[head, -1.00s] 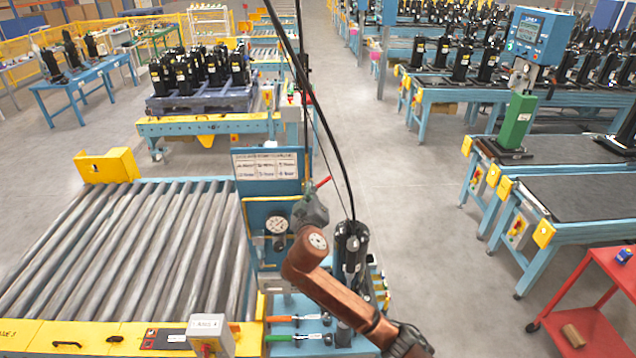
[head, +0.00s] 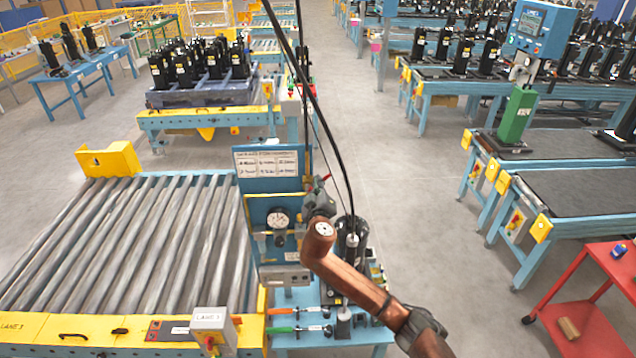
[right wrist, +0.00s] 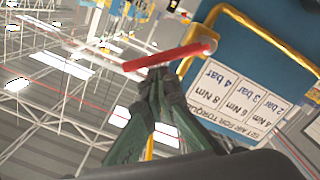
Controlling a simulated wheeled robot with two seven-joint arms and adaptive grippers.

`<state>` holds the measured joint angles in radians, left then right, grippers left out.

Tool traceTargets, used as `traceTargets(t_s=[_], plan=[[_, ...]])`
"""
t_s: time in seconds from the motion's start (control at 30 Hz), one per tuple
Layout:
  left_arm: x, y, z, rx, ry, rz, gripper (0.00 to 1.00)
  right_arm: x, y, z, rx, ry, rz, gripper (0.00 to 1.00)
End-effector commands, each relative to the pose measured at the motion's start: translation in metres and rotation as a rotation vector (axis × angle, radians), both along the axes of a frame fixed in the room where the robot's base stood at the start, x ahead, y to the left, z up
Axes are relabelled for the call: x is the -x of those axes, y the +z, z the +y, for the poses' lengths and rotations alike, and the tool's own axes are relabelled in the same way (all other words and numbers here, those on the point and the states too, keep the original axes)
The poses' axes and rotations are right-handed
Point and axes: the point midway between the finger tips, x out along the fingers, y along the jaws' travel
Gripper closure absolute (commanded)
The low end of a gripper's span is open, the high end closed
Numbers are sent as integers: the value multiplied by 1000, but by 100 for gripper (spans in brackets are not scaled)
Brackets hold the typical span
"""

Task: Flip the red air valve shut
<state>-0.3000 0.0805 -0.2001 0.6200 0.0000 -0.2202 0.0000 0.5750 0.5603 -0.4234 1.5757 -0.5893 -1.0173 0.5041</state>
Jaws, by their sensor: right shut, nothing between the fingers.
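The red air valve handle (head: 326,177) sticks out at the right edge of the blue panel, near its top. In the right wrist view the red handle (right wrist: 172,56) lies across the picture, slightly tilted, just beyond my fingertips. My right gripper (head: 319,184) is shut and empty, with its tips at the handle. In the right wrist view the closed dark green fingers (right wrist: 158,76) seem to touch or nearly touch the handle's underside in the picture. The valve body is hidden behind the gripper in the head view. My left gripper is out of view.
The blue panel (head: 257,207) carries a pressure gauge (head: 278,218) and a white torque chart (head: 268,163). Dark cables hang down past the gripper. A roller conveyor (head: 130,240) lies to the left.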

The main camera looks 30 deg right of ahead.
Motion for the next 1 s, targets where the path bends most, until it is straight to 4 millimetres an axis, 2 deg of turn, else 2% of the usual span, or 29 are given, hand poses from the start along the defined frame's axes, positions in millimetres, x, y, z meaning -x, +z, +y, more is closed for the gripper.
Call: traceTargets(t_s=[0.67, 1.0], plan=[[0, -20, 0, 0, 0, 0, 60, 3, -7, -6, -111, 0, -45, 100], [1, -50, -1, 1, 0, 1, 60, 7, -20, -15, -295, -1, -121, 100]])
